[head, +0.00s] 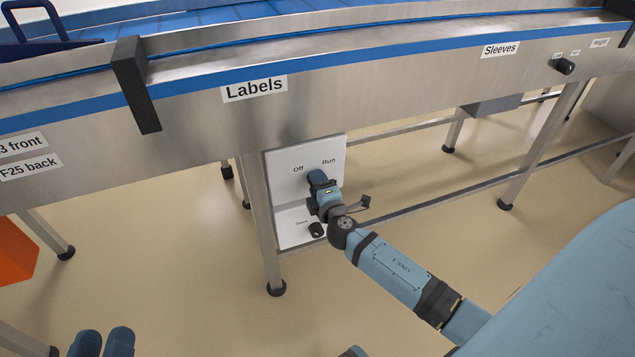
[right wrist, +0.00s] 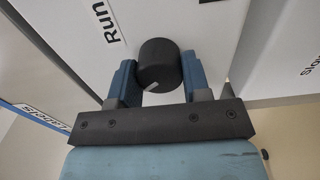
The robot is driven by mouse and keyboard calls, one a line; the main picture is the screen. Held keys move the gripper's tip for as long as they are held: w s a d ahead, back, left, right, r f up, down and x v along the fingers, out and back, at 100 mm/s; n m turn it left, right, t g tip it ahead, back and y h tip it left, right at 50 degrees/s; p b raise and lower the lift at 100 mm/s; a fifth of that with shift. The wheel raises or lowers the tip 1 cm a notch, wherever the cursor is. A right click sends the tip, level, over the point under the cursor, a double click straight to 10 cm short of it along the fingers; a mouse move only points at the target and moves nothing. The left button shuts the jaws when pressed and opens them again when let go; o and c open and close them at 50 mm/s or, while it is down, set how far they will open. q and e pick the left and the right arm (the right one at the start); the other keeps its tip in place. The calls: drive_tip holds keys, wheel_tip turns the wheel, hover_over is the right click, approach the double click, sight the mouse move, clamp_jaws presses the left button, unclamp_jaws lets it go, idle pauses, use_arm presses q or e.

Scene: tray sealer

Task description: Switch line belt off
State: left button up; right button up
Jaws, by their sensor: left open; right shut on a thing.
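A white switch panel (head: 285,165) with "Off" on the left and "Run" on the right hangs under the conveyor marked "Labels". My right gripper (head: 318,178) is at its upper knob, which it mostly hides in the head view. In the right wrist view my right gripper (right wrist: 162,85) is shut on this dark round knob (right wrist: 160,62), one finger on each side. The knob's white mark slants to the lower left there, away from the side of "Run"; "Off" is out of that view. My left gripper (head: 101,342) is open and empty at the bottom left.
A second small dark knob (head: 316,229) sits below on the panel. The steel conveyor (head: 200,125) runs above, with a leg (head: 262,230) beside the panel. Another knob (head: 564,66) is near "Sleeves". An orange object (head: 14,252) stands at the left. Floor in front is clear.

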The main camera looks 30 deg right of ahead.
drive_tip(key=shift+n, duration=0.5)
drive_tip(key=o, duration=0.9)
drive_tip(key=v, duration=1.4)
drive_tip(key=shift+w+p, duration=0.1)
drive_tip(key=shift+p, duration=0.2)
